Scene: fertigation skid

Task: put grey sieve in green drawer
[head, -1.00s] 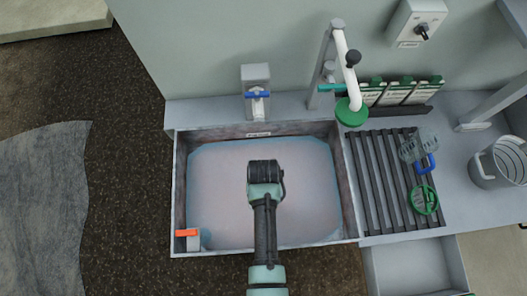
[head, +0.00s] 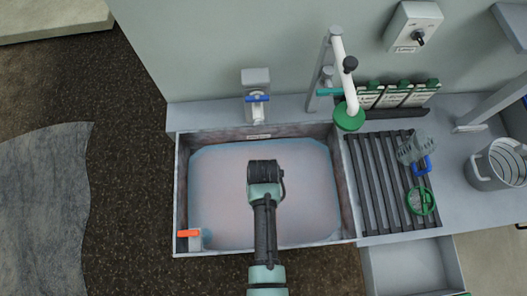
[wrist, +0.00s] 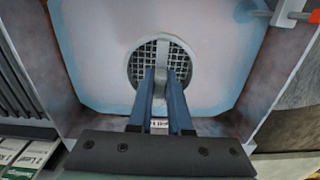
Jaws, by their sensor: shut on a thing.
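The grey sieve (wrist: 138,69) shows in the wrist view as a round dark mesh with a pale rim and a grey strap across it, over the sink's pale floor. My gripper (wrist: 166,92) has its two blue fingers close together on the sieve's strap. In the head view my gripper (head: 265,180) is over the middle of the sink, and my wrist hides the sieve and fingertips. A grey drawer (head: 412,268) stands open at the lower right. Its front is mostly cut off by the picture's edge, with a trace of green there.
The sink (head: 345,190) has raised walls around my gripper. An orange-handled fitting (head: 189,234) is in its front left corner. To the right are a slatted rack (head: 375,185) with a green sieve (head: 421,201), a green-ended spout (head: 348,116) and a bucket (head: 497,165).

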